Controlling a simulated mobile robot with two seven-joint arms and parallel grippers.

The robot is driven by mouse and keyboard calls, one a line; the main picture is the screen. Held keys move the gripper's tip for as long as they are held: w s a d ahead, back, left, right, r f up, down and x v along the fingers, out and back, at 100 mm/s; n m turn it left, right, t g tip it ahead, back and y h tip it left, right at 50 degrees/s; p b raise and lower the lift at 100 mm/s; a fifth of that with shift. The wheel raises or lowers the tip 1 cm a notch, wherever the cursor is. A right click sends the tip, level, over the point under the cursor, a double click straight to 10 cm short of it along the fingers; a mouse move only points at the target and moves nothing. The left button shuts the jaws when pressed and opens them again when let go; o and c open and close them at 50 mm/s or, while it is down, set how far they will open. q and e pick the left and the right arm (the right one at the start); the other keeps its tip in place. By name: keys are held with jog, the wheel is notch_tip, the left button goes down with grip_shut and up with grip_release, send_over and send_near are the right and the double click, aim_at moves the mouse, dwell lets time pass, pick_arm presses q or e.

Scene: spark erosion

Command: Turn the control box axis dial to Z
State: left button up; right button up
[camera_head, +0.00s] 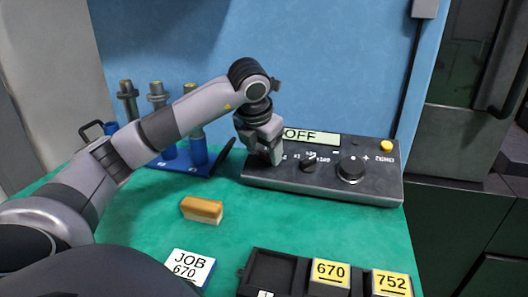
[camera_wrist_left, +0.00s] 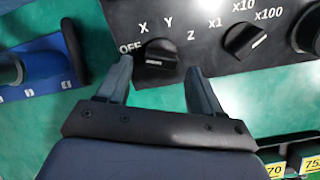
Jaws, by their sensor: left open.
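The dark control box (camera_head: 290,178) stands at the back right of the green table, and its display (camera_head: 311,136) reads OFF. In the left wrist view, the black axis dial (camera_wrist_left: 157,52) has the marks OFF, X, Y and Z around it; its grip bar lies roughly level, its left end towards OFF. My left gripper (camera_head: 272,160) is over the box's left end. In the wrist view its open fingers (camera_wrist_left: 159,68) stand on either side of the dial, with a gap visible; contact cannot be told. The gripper hides the axis dial in the head view. My right gripper is not in view.
The box also bears a multiplier dial (camera_head: 309,165), a large knob (camera_head: 351,169) and a yellow button (camera_head: 386,146). A blue rack (camera_head: 190,168) stands left of it. A wood-coloured block (camera_head: 202,209), a job card (camera_head: 190,268) and a black tray (camera_head: 270,272) lie nearer.

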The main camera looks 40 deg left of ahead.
pick_arm(q)
jog(key=shift+w+a+f, duration=0.15)
jog(key=shift+w+f, duration=0.05)
jog(key=shift+f, duration=0.35)
jog(key=shift+c, duration=0.3)
jog(key=c, duration=1)
